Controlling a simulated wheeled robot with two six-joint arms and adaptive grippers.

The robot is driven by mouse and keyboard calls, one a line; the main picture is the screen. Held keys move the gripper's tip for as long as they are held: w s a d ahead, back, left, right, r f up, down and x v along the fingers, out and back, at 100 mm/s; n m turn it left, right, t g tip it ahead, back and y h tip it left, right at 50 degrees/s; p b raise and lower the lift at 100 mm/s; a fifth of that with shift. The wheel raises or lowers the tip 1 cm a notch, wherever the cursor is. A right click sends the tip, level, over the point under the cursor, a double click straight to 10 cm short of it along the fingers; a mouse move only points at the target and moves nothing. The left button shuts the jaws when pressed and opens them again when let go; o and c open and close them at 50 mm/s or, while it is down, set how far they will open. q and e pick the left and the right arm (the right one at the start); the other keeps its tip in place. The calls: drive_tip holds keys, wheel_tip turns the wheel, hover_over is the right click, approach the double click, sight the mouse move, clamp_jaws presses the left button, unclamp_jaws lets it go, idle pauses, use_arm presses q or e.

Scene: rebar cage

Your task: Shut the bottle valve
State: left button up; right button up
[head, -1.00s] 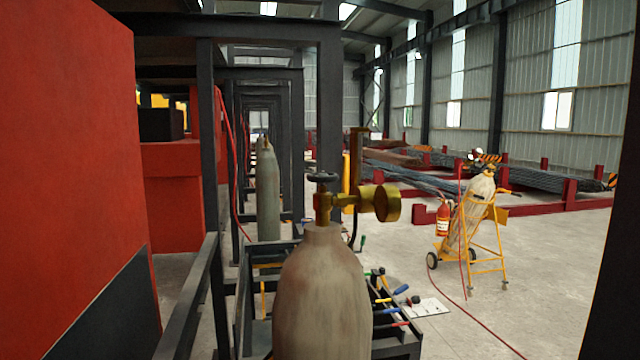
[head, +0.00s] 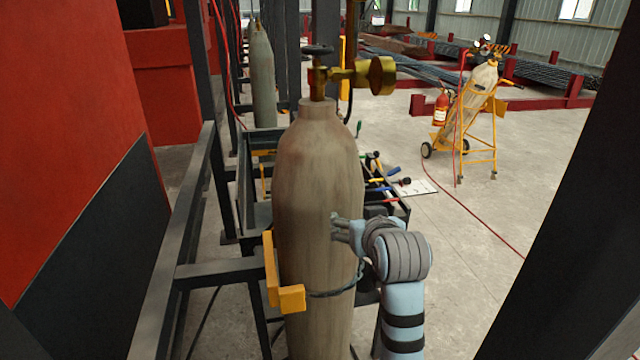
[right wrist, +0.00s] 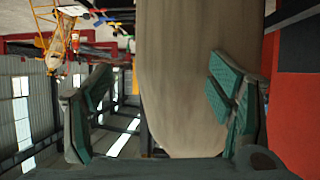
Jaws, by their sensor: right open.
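A tall grey-brown gas bottle (head: 318,185) stands upright in the middle of the head view. On its top is a brass valve (head: 319,78) with a dark handwheel (head: 318,50) and a round brass regulator (head: 381,75) to the right. My right gripper (head: 342,228) is beside the bottle's right side, well below the valve. In the right wrist view its two green-padded fingers (right wrist: 160,108) are spread, with the bottle body (right wrist: 195,80) behind and between them. I cannot tell whether it touches the bottle. The valve is not visible in the wrist view. My left gripper is not in view.
A yellow bracket (head: 284,290) and a strap hold the bottle at a dark steel frame (head: 205,270). A tool tray (head: 395,215) stands behind. A red block (head: 60,130) is at left. A yellow bottle cart (head: 480,125) stands on open floor at right.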

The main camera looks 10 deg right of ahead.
drive_tip(key=w+a+r+t, duration=0.2)
drive_tip(key=r, duration=0.8)
drive_tip(key=w+a+r+t, duration=0.2)
drive_tip(key=r, duration=0.9)
drive_tip(key=t, duration=0.1)
approach(317, 47)
drive_tip(key=w+p, duration=0.1)
drive_tip(key=w, duration=0.2)
drive_tip(key=w+p, duration=0.4)
drive_tip(key=w, duration=0.1)
drive_tip(key=shift+w+d, duration=0.3)
drive_tip(key=shift+d, duration=0.1)
drive_tip(key=shift+w+p, duration=0.3)
drive_tip(key=shift+w, duration=0.15)
drive_tip(key=shift+a, duration=0.1)
drive_tip(key=shift+f, duration=0.15)
